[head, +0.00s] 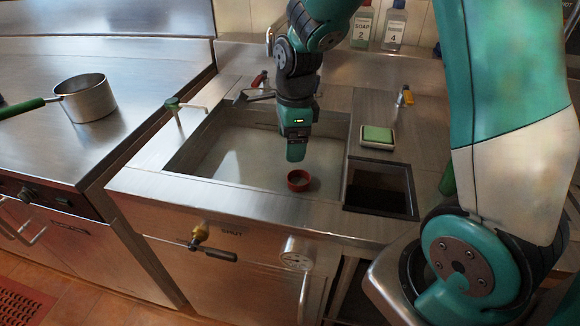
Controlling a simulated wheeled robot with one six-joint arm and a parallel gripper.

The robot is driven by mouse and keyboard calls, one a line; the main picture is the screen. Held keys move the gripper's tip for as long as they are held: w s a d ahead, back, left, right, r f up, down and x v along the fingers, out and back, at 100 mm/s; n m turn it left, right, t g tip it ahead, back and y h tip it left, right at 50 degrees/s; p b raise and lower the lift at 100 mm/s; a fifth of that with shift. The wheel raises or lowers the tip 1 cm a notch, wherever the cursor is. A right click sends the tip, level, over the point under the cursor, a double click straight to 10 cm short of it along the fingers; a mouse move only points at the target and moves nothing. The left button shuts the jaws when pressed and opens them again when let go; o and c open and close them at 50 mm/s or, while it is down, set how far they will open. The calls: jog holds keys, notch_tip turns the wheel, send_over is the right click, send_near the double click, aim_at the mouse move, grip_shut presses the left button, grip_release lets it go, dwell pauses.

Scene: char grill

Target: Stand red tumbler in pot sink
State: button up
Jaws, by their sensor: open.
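The red tumbler (299,182) is in the large sink basin, near its front right part. Its round rim and hollow inside show from above, and it looks upright. The pot sink (235,155) is the wide, pale metal basin in the middle of the counter. My gripper (296,156) points down into the basin just above and behind the tumbler. It is open, apart from the tumbler as far as I can see, and holds nothing visible. The separate fingers are hard to make out from this side.
A dark square opening (380,188) lies right of the sink, with a green sponge on a dish (377,137) behind it. Soap bottles (362,27) stand against the wall. A green-handled saucepan (86,100) sits on the left steel top.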

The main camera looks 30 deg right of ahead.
jog(key=s+a+r+n+y, duration=0.1)
jog(key=s+a+r+n, duration=0.5)
jog(key=s+n, duration=0.4)
jog(key=s+a+r+n+y, duration=0.2)
jog(key=s+a+r+n, duration=0.4)
jog(key=n, duration=1.3)
jog(key=s+a, duration=0.1)
jog(key=s, duration=0.3)
jog(key=shift+a+n, duration=0.3)
jog(key=shift+a, duration=0.1)
jog(key=shift+c, duration=0.5)
